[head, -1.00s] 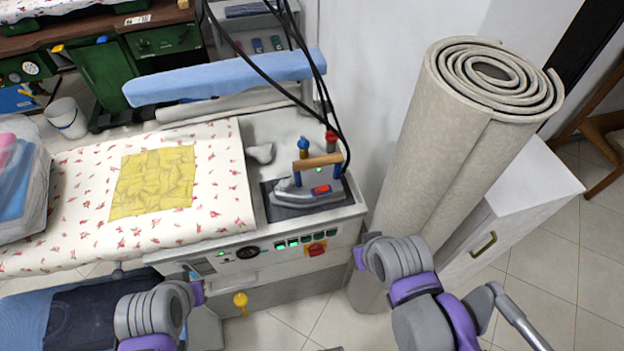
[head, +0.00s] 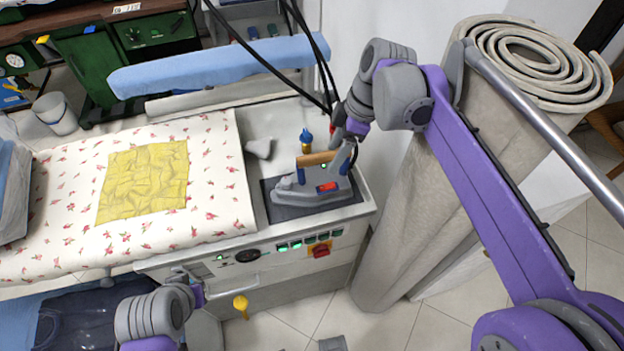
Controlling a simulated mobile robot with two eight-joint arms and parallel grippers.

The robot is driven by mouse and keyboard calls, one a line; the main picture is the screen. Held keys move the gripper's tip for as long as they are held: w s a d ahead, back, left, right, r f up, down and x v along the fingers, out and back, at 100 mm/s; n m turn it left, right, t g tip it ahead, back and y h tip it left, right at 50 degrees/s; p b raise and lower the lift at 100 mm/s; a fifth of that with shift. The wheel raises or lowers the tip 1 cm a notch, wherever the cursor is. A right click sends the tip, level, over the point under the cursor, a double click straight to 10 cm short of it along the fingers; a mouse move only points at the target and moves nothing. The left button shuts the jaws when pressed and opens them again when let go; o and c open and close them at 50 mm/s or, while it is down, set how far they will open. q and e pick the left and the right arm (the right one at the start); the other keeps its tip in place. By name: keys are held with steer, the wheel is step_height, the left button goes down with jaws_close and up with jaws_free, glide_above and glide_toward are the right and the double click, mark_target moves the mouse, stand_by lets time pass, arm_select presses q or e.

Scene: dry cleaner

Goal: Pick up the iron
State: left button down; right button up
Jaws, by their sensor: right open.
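The iron (head: 312,190) is grey with a wooden handle (head: 318,158), blue posts and a red switch. It rests on a dark pad (head: 272,212) at the right end of the ironing station, its nose to the left. My right gripper (head: 343,153) is open at the right end of the handle, reaching in from the right. I cannot tell whether it touches the iron; it hides the handle's right end and the red cap behind it. My left arm shows at the lower left, and its gripper (head: 197,292) is small and partly hidden in front of the station.
Black cables (head: 297,58) hang down behind the iron. A rolled carpet (head: 400,235) stands to the right, partly behind my right arm. The flowered ironing board (head: 70,187) with a yellow cloth (head: 146,182) lies left. A blue padded sleeve board (head: 215,68) stands behind.

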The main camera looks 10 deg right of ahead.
mark_target(311, 165)
steer(key=w+n, duration=0.2)
steer(key=w+n+g, duration=0.1)
steer(key=shift+w+r+n+y+b, duration=0.25)
steer(key=shift+w+n+y+b, duration=0.05)
steer(key=shift+w+y+b, duration=0.1)
steer(key=shift+w+a+f, duration=0.1)
steer(key=shift+w+f, duration=0.05)
steer(key=shift+f, duration=0.15)
steer(key=x, duration=0.3)
steer(key=shift+a+f, duration=0.2)
steer(key=shift+f, duration=0.1)
steer(key=shift+w+b+x, duration=0.1)
steer(key=shift+b+x, duration=0.05)
steer(key=shift+x, duration=1.4)
steer(key=shift+w+b+x, duration=0.15)
steer(key=shift+x, duration=1.45)
steer(key=shift+a, duration=0.1)
steer(key=shift+r, duration=0.1)
jaws_close()
steer(key=shift+r, duration=0.1)
